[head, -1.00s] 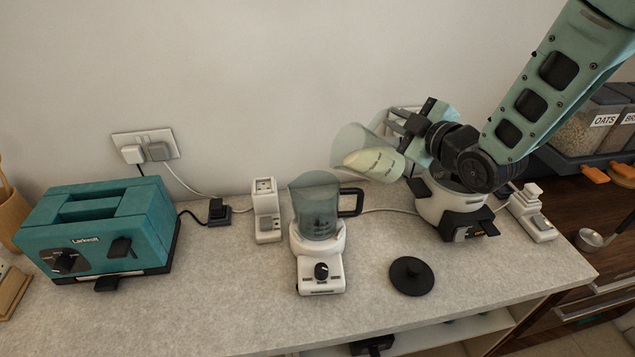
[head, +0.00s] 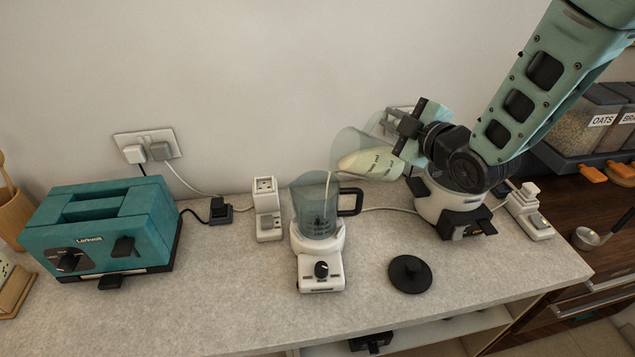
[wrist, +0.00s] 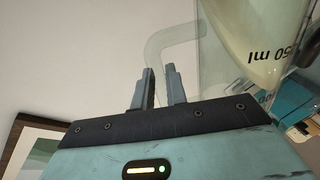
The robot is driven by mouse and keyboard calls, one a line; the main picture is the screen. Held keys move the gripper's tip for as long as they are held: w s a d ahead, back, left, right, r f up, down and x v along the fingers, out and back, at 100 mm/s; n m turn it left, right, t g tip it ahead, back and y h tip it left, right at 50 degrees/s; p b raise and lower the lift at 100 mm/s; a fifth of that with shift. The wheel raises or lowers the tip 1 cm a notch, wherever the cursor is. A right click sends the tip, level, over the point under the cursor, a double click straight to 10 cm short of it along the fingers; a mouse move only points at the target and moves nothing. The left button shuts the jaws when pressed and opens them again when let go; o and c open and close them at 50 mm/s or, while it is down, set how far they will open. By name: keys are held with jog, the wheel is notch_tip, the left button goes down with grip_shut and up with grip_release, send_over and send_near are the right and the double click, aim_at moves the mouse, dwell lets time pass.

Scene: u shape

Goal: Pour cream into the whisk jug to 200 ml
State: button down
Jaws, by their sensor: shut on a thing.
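The whisk jug (head: 312,207) is a clear blue-tinted jug with a black handle, upright on its white base (head: 320,268). A thin pale stream falls into it, and its markings show on the wall; the level inside is too small to read. My gripper (head: 400,128) is shut on the handle of a clear measuring jug (head: 350,146), tilted left above and to the right of the whisk jug. Pale yellow cream (head: 368,163) lies along its lower side. In the wrist view the fingers (wrist: 158,88) close around the clear handle, and the cream (wrist: 262,40) shows at upper right.
A black round lid (head: 410,274) lies on the counter right of the base. A teal toaster (head: 100,230) stands at the left. A white appliance (head: 450,205) stands under my arm. The front of the counter is mostly clear.

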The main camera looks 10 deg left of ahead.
aim_at(386, 113)
jog(key=shift+s+a+r+n+p, duration=0.1)
jog(key=shift+a+r+n+p, duration=0.2)
jog(key=shift+n+p, duration=0.15)
jog(key=shift+s+a+r+n+h+p, duration=0.4)
jog(key=shift+a+r+n+p, duration=0.35)
jog(key=shift+p, duration=0.75)
dwell(0.5)
jog(key=shift+s+a+r+n, duration=0.2)
jog(key=shift+s+a+r, duration=0.05)
jog(key=shift+a, duration=0.2)
jog(key=shift+s+a+r+n, duration=0.2)
jog(key=shift+a, duration=0.3)
jog(key=shift+s+a+r+n, duration=0.2)
jog(key=shift+s+a+r, duration=0.05)
jog(key=shift+a, duration=0.2)
dwell(1.1)
